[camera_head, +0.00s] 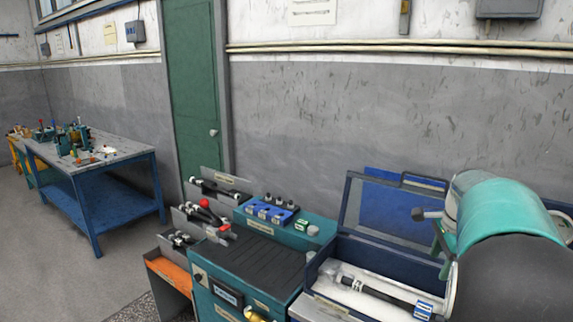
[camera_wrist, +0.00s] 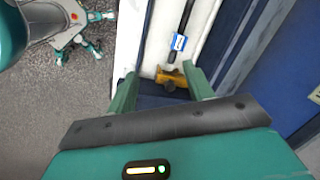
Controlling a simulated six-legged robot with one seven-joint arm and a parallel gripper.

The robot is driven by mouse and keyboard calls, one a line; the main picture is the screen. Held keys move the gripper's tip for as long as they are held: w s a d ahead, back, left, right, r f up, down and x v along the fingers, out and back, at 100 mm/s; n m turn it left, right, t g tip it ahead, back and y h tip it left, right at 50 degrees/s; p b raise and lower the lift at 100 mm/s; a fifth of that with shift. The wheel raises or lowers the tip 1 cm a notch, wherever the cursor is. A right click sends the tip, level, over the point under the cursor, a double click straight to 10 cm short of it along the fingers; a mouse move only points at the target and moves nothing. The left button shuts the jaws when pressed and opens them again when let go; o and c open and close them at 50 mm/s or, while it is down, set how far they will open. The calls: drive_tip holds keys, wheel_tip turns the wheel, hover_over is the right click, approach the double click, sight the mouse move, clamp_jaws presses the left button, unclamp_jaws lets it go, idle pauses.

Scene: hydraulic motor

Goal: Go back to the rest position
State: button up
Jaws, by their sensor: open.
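My gripper (camera_wrist: 160,73) is open in the wrist view, with its two green fingers apart. A yellow-brown fitting (camera_wrist: 172,79) on the end of a dark hose (camera_wrist: 185,18) with a blue-and-white label (camera_wrist: 179,42) shows between and beyond the fingertips. I cannot tell whether the fingers touch it. The hose lies in a pale-lined blue case (camera_wrist: 230,60). In the head view, the open case (camera_head: 338,262) holds the dark hose (camera_head: 385,295) with its blue label.
A teal workbench cabinet (camera_head: 250,262) with a ribbed black top stands left of the case. Grey bins (camera_head: 200,232) with parts and an orange shelf (camera_head: 168,272) are beside it. A blue table (camera_head: 115,190) with tools stands at the left, with open floor (camera_head: 60,270) before it.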

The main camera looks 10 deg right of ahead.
drive_tip(key=s+a+r+n+t, duration=0.1)
drive_tip(key=s+a+r+n, duration=0.15)
drive_tip(key=a+n, duration=0.8)
drive_tip(key=s+a+f+n+t, duration=0.1)
drive_tip(key=s+a+n, duration=0.4)
drive_tip(key=a, duration=0.7)
drive_tip(key=s+a+f+n+t, duration=0.1)
drive_tip(key=s+a+n, duration=0.5)
drive_tip(key=a, duration=0.5)
drive_tip(key=shift+s+a+f+t, duration=0.25)
drive_tip(key=shift+s+a+t, duration=0.1)
drive_tip(key=shift+s, duration=0.45)
drive_tip(key=shift+n, duration=0.25)
drive_tip(key=c, duration=0.3)
drive_tip(key=shift+d, duration=0.1)
drive_tip(key=shift+c, duration=0.2)
drive_tip(key=shift+d, duration=0.1)
